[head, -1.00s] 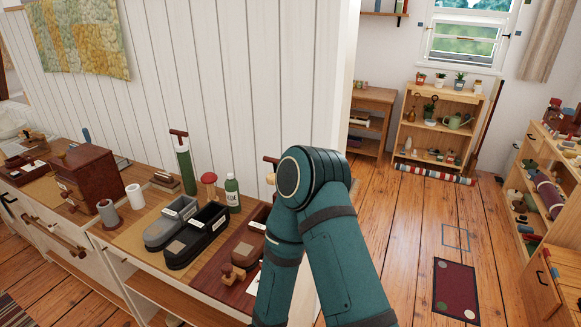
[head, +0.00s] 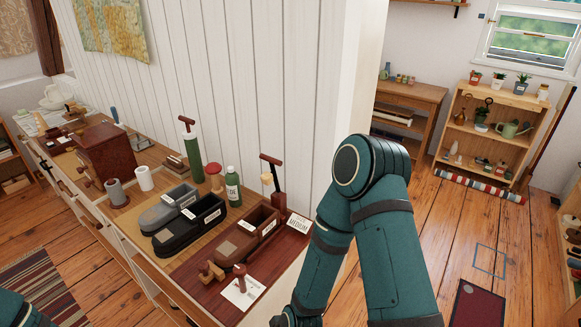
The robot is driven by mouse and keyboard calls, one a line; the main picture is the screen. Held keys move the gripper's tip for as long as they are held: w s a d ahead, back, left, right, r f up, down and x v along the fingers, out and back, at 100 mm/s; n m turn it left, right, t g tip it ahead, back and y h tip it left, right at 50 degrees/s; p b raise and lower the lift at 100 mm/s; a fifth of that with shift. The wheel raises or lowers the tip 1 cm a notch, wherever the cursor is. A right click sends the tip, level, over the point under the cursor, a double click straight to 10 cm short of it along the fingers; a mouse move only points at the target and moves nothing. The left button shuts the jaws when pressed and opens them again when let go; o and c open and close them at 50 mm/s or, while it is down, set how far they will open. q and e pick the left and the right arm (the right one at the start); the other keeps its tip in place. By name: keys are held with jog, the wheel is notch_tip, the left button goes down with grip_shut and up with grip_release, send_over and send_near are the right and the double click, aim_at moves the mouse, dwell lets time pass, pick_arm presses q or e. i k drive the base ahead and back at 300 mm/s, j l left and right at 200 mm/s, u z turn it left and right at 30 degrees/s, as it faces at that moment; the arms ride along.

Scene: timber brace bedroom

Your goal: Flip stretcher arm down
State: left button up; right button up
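Three shoe-shaped blocks lie in a row on the counter in the head view: a grey one (head: 165,209), a black one (head: 186,228) and a brown one (head: 246,236). A small wooden knob piece (head: 211,271) stands at the near end of the brown one. Behind it stands a dark red post with a T-shaped handle (head: 271,160) on top. A green cylinder (head: 193,155) also carries a T-shaped handle. I cannot tell which part is the stretcher arm. My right arm fills the lower middle, with its gripper out of view. My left gripper is not in view.
The counter runs along a white plank wall, with a green bottle (head: 233,187), a white cup (head: 144,178), a dark red box (head: 107,151) and a card (head: 298,222) on it. Open wooden floor (head: 450,227) lies right, before a plant shelf (head: 486,132).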

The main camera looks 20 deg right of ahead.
aim_at(267, 178)
jog(key=l, duration=1.45)
jog(key=k, duration=0.05)
